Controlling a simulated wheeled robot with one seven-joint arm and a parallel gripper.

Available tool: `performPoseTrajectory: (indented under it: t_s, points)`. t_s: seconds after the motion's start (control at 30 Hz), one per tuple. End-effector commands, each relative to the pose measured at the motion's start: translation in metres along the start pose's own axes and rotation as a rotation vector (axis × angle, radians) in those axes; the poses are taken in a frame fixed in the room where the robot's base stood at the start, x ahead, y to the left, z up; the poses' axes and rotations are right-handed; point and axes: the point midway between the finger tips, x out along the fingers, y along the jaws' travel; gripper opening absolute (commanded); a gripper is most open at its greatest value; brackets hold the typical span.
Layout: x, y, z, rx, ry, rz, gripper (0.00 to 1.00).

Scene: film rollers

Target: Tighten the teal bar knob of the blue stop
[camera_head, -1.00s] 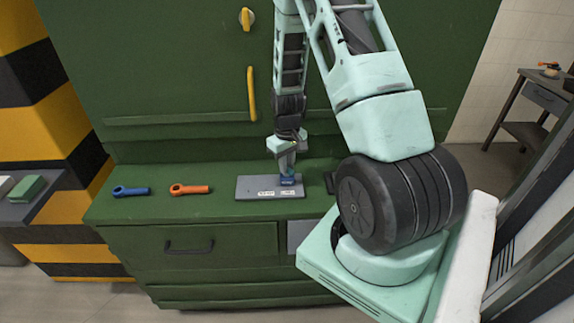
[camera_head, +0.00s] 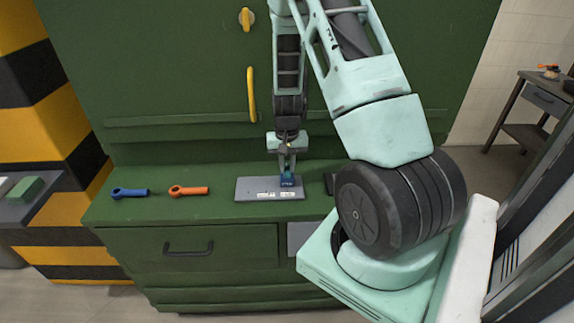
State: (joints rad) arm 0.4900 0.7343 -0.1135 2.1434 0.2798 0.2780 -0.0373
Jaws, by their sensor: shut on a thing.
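The blue stop (camera_head: 288,182) stands on the right part of a dark grey plate (camera_head: 254,184) on the green ledge. My gripper (camera_head: 287,170) points down over the blue stop, and its fingers are shut at the top of it. The teal bar knob is mostly hidden between the fingers and is too small to make out clearly. Small white labels lie along the plate's front edge.
A blue wrench-like tool (camera_head: 130,193) and an orange one (camera_head: 188,191) lie on the ledge to the left of the plate. A yellow handle (camera_head: 252,94) sticks out from the green cabinet (camera_head: 180,70) behind. A dark object (camera_head: 329,183) stands close to the plate's right.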

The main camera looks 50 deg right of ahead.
Motion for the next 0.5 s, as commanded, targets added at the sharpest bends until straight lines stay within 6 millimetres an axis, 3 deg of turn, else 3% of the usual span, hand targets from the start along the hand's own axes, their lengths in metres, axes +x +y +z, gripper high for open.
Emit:
performPoseTrajectory:
  t_s: [0.4, 0.43, 0.5]
  points:
    - [-0.0013, 0.0002, -0.0018, 0.006, 0.005, 0.0, 0.0]
    - [-0.0013, 0.0002, -0.0018, 0.006, 0.005, 0.0, 0.25]
    - [-0.0012, 0.0002, -0.0016, 0.006, 0.004, 0.0, 0.38]
